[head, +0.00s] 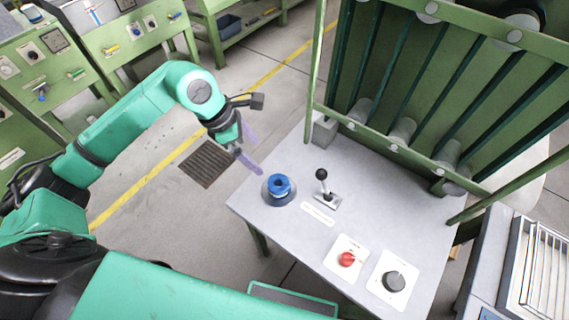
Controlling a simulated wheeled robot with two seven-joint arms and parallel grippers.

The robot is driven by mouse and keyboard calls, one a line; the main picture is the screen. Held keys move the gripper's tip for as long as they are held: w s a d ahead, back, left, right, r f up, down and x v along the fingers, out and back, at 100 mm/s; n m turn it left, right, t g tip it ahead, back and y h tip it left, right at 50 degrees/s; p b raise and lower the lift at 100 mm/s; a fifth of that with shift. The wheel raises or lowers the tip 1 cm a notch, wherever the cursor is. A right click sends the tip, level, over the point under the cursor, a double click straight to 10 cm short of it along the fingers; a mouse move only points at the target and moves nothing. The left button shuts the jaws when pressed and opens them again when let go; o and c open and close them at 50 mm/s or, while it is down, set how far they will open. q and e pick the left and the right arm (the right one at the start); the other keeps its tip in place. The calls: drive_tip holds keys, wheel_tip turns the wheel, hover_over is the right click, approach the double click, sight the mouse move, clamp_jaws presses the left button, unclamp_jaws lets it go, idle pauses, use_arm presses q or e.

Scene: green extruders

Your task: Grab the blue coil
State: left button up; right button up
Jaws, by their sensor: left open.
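The blue coil (279,184) sits on a round dark base near the left corner of the grey tabletop (350,225). My left gripper (252,150) is above and to the left of the coil, just off the table's left edge. Its purple fingers are apart and empty, and they do not touch the coil. My right gripper is not in view.
A black-knobbed lever (324,180) stands just right of the coil. A green frame with slanted bars (440,90) rises behind. Green control panels (60,60) stand at upper left.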

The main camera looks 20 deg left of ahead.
sight(278, 183)
use_arm(q)
drive_tip(key=d+f, duration=0.1)
drive_tip(key=f, duration=0.1)
drive_tip(key=s+d+f+p, duration=0.2)
drive_tip(key=f, duration=0.1)
drive_tip(key=shift+s+d+f, duration=0.15)
drive_tip(key=shift+d+f, duration=0.05)
drive_tip(key=shift+f, duration=0.15)
drive_tip(key=p+x, duration=0.1)
drive_tip(key=x, duration=0.3)
drive_tip(key=p+x, duration=0.1)
drive_tip(key=shift+w+d+f+p, duration=0.25)
drive_tip(key=shift+w+f+p, duration=0.05)
drive_tip(key=shift+w+p, duration=0.05)
drive_tip(key=shift+d+f, duration=0.15)
drive_tip(key=shift+f, duration=0.35)
drive_tip(key=c, duration=1.4)
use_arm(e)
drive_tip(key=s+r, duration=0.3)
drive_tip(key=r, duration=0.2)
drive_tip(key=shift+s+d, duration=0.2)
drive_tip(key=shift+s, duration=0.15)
